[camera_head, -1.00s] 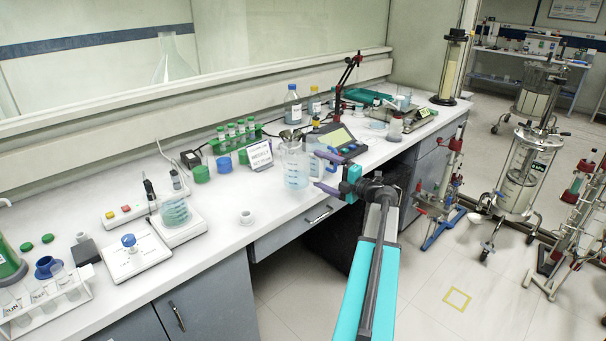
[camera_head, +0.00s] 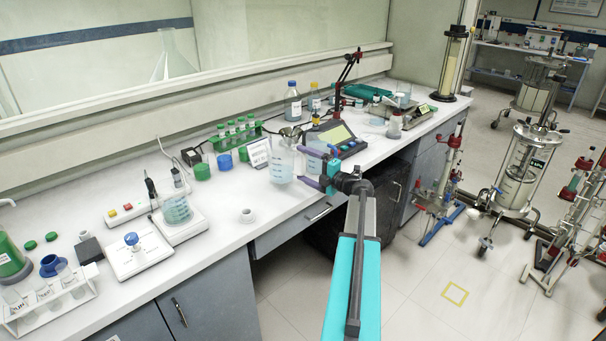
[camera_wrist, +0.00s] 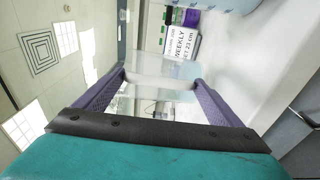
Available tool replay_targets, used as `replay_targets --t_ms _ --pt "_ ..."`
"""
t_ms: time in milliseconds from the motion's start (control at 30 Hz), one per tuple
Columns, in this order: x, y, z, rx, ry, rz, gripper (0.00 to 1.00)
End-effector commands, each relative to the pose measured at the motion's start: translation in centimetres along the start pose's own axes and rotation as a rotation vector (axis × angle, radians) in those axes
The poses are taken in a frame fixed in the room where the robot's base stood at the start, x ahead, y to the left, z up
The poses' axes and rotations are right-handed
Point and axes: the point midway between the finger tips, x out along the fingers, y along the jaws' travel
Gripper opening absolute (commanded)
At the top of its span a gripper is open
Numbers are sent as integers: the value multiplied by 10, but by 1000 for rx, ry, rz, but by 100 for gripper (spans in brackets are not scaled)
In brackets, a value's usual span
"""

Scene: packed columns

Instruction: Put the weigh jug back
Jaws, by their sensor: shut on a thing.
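The clear jug (camera_head: 281,165), with a pale blue tint, is at the tips of my gripper (camera_head: 301,164) above the middle of the bench. My gripper's purple fingers are shut on it from the right. In the wrist view, my gripper (camera_wrist: 160,82) has a translucent piece of the jug (camera_wrist: 160,70) between its fingertips. I cannot tell whether the jug's base touches the bench. Another clear vessel (camera_head: 315,160) shows between and behind the fingers, partly hidden by them.
A small white sign (camera_head: 258,153) and green-capped bottles in a rack (camera_head: 235,135) stand left of and behind the jug. A dark instrument with a display (camera_head: 338,137) is behind my gripper.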

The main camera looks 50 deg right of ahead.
Motion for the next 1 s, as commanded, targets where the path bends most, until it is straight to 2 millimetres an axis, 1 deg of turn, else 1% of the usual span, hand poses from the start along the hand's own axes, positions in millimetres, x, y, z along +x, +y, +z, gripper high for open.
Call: replay_targets --t_ms 333,867,900,933,1000 --pt "0 -26 1 2 0 1 41" --pt "-1 -34 1 1 -1 2 41" --pt "-1 -34 1 0 -1 0 94" --pt "-1 -34 1 0 -1 0 99" --pt "-1 -34 1 0 -2 0 100"
